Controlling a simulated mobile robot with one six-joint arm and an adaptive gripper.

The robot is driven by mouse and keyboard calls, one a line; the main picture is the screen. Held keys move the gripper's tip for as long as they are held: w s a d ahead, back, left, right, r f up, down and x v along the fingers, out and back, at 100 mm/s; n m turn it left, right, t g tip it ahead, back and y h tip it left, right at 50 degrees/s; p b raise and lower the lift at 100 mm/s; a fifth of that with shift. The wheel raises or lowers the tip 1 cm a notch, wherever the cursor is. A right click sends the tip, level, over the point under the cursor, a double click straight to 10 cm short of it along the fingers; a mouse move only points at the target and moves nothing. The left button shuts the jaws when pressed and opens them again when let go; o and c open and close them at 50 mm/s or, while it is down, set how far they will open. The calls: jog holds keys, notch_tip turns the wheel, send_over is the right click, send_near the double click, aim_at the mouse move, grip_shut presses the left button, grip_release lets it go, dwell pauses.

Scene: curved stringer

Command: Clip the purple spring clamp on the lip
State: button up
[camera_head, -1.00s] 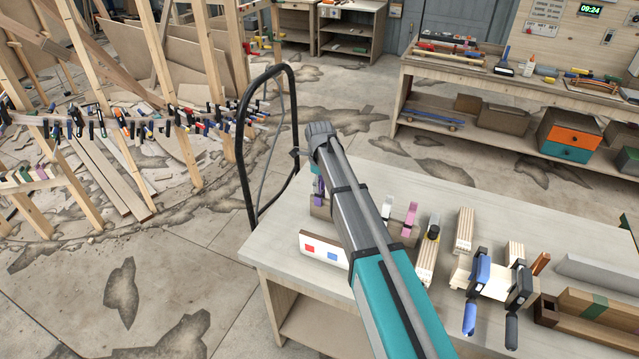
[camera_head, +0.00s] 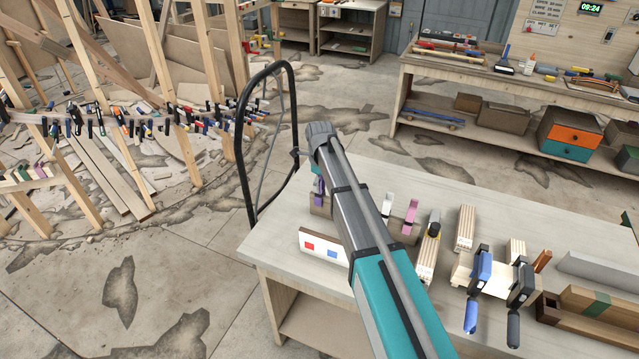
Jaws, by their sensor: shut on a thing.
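A purple spring clamp (camera_head: 319,190) shows as a narrow strip at the left edge of my arm, over a wooden block at the bench's far left end. My arm covers most of it. A teal part of my arm shows just above it. My gripper is hidden behind my arm, so its fingers and any contact with the clamp cannot be seen. The long curved stringer (camera_head: 210,112) at the left carries many clamps along its edge. I cannot pick out a free lip on it.
A black tubular frame (camera_head: 241,150) stands between bench and stringer. Timber posts rise by the stringer.

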jog(key=o, duration=1.3)
